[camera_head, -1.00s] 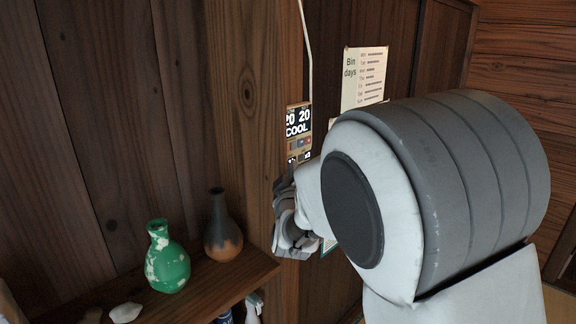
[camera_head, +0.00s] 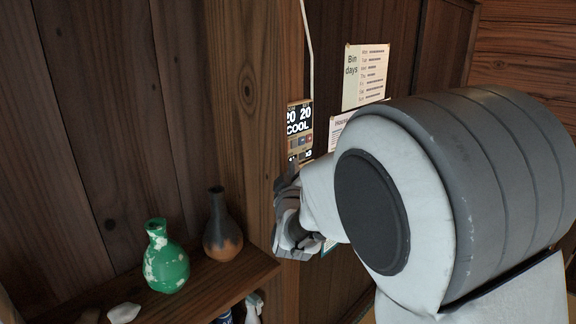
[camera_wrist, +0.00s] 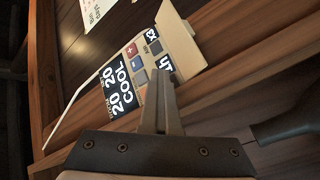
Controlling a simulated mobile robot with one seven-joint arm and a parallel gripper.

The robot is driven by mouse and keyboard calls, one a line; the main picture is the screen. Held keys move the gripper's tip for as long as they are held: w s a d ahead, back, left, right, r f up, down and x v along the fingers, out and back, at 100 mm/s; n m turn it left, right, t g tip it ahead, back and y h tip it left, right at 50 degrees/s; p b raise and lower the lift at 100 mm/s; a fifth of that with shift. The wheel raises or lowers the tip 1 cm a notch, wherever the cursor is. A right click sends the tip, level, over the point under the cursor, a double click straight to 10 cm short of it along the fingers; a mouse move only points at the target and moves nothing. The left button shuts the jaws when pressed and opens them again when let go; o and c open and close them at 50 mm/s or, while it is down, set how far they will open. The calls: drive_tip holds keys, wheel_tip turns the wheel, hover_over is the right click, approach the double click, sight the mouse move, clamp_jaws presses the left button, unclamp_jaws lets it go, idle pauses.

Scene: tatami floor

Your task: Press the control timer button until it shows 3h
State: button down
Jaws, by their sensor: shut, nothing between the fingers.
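The control panel (camera_wrist: 117,92) is a pale unit on the wooden wall, turned sideways in the wrist view. Its dark screen reads "20 20 COOL", with red plus (camera_wrist: 131,49), blue (camera_wrist: 137,62) and grey buttons beside it. A small dark display (camera_wrist: 167,62) ends in "h"; its digit is partly hidden by my fingers. In the head view the panel (camera_head: 299,118) shows above my gripper (camera_head: 290,167). My gripper (camera_wrist: 163,84) is shut and empty, with its fingertips over the panel's lower part. I cannot tell whether they touch it or which button lies behind them.
A green vase (camera_head: 166,262) and a dark brown vase (camera_head: 222,228) stand on a wooden shelf (camera_head: 205,283) to the left. A "Bin days" paper (camera_head: 366,76) and another notice hang right of the panel. A cable (camera_head: 308,50) runs up from the panel.

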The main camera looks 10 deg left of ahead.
drive_tip(key=shift+s+a+f, duration=0.15)
drive_tip(key=shift+s+a, duration=0.2)
drive_tip(key=shift+a, duration=0.2)
drive_tip(key=s+d, duration=0.1)
drive_tip(key=d, duration=0.1)
drive_tip(key=s+d+b, duration=0.1)
drive_tip(key=s+d, duration=0.1)
drive_tip(key=shift+s+d, duration=0.1)
drive_tip(key=shift+d, duration=0.05)
idle(0.3)
drive_tip(key=s+d+f+m+g, duration=0.2)
drive_tip(key=s+d+m+g, duration=0.1)
drive_tip(key=s, duration=0.7)
drive_tip(key=s+d+f+m+g+h, duration=0.1)
drive_tip(key=s+d+m+g, duration=0.3)
drive_tip(key=s+d, duration=0.4)
drive_tip(key=s+d+f+m+g+h, duration=0.1)
drive_tip(key=s+d+f+m+g, duration=0.2)
drive_tip(key=s, duration=1)
drive_tip(key=d+g, duration=0.3)
drive_tip(key=shift+f+m, duration=0.4)
